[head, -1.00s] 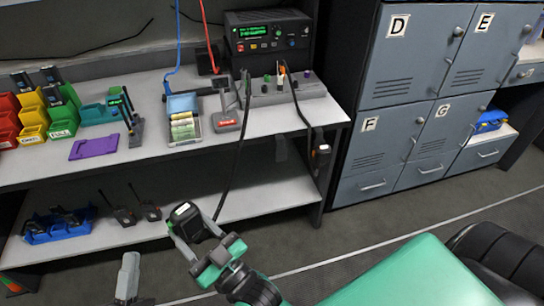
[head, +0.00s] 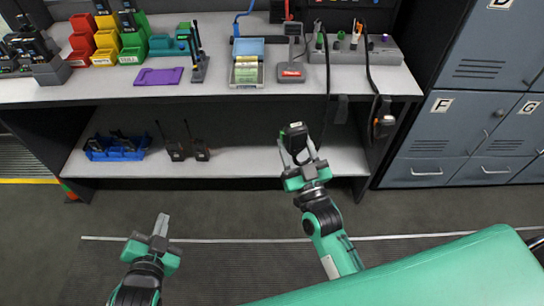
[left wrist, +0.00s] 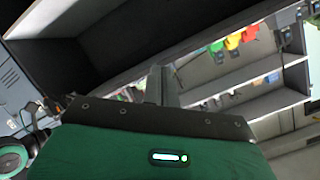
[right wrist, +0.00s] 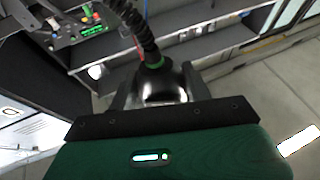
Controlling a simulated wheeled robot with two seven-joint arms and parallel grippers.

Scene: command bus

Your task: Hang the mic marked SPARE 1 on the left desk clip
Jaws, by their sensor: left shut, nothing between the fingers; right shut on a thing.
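My right gripper (head: 300,164) is shut on a black hand mic (head: 294,138) with a pale label at its top, too small to read. In the right wrist view the mic (right wrist: 162,85) sits between the fingers, with a green ring and black coiled cord. In the head view its cord runs up to the desk. A dark clip (head: 342,108) hangs at the desk's front edge, up and right of the held mic and apart from it; it looks empty. Another mic (head: 384,122) hangs at the edge further right. My left gripper (head: 160,226) is shut and empty, low over the floor.
The desk (head: 215,92) carries a console (head: 375,47) with colored plugs, a cradle (head: 291,72), a card tray (head: 247,70) and colored bins. The lower shelf (head: 240,162) holds radios (head: 175,150) and a blue tray (head: 117,147). Grey lockers (head: 440,140) stand at right.

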